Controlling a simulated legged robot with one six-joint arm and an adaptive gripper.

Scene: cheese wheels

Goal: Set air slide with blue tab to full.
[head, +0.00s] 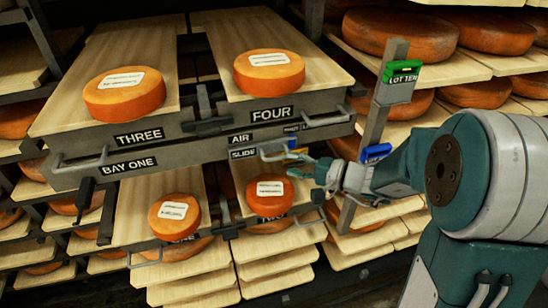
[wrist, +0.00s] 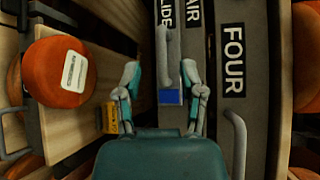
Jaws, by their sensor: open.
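The air slide's grey handle (wrist: 168,55) shows in the wrist view beside the SLIDE and AIR lettering. Its blue tab (wrist: 170,97) lies at the handle's lower end. My gripper (wrist: 161,75) is open, with one finger on each side of the handle and tab. I cannot tell whether either finger touches them. In the head view my gripper (head: 300,165) reaches in from the right to the front of the rack, just right of the SLIDE label (head: 243,154). There the handle (head: 271,152) is partly visible, and the tab is small.
A yellow tab (wrist: 110,117) sits close to my left finger. Cheese wheels (head: 124,93) and (head: 269,72) rest on upper boards THREE and FOUR. A lower wheel (head: 270,194) is just below my gripper. A post with a LOT TEN tag (head: 398,90) stands near my arm.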

